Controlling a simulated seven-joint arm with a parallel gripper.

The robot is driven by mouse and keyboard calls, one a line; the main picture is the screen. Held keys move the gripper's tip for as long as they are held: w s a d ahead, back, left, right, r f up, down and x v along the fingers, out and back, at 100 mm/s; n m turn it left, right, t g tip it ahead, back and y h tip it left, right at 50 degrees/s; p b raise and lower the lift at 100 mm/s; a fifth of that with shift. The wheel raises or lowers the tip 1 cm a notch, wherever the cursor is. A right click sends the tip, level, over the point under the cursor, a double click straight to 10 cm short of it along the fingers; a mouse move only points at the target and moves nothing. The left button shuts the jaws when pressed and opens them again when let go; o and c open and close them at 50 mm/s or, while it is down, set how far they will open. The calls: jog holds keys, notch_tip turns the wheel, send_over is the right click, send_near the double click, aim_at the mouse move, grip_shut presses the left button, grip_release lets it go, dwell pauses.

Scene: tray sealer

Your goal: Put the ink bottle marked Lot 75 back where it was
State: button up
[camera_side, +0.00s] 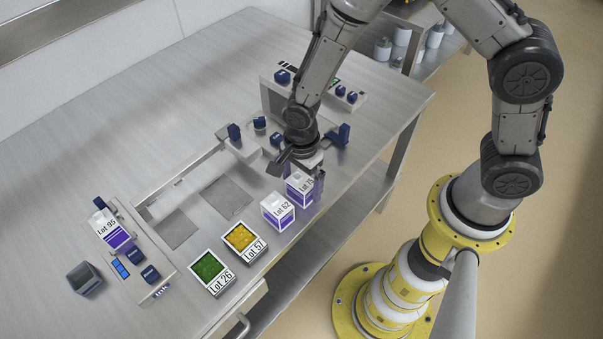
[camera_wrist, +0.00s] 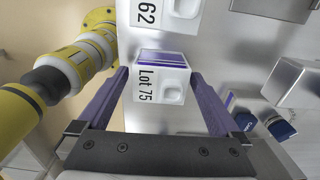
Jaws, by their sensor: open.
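The ink bottle marked Lot 75 (camera_side: 294,189) is a white block with a purple band, standing upright at the table's front edge. It also shows in the wrist view (camera_wrist: 161,78), its label facing the camera. My gripper (camera_side: 304,181) is open and low over this bottle. In the wrist view its purple fingers stand on either side of the bottle, with a gap visible on each side. In the side view a finger and the wrist hide part of the bottle. A similar bottle, Lot 62 (camera_side: 278,212), stands close beside it, on the left.
A third bottle, Lot 95 (camera_side: 112,233), sits tilted at the station marked Ink (camera_side: 160,290). Trays Lot 57 (camera_side: 244,241), yellow, and Lot 26 (camera_side: 208,269), green, lie along the front edge. The sealer frame (camera_side: 178,172) with blue knobs stands behind. A dark cube (camera_side: 84,279) is far left.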

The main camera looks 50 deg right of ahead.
aim_at(301, 181)
notch_tip(301, 181, up, 11)
jog(key=s+d+r+n+t, duration=0.1)
jog(key=s+d+r+n, duration=0.1)
jog(key=d+r+n, duration=0.3)
jog(key=s+d+r+n+t, duration=0.2)
jog(key=s+d+r+n, duration=0.1)
jog(key=r, duration=0.4)
jog(key=s+d+r+n+t, duration=0.1)
jog(key=s+d+r+n, duration=0.1)
jog(key=s+n, duration=0.3)
jog(key=s+d+r+n+t, duration=0.1)
jog(key=s+d+r+n, duration=0.2)
jog(key=s+n, duration=0.2)
jog(key=shift+s+d+r+t, duration=0.2)
jog(key=shift+s+d+t, duration=0.1)
jog(key=shift+s+d, duration=0.1)
dwell(0.3)
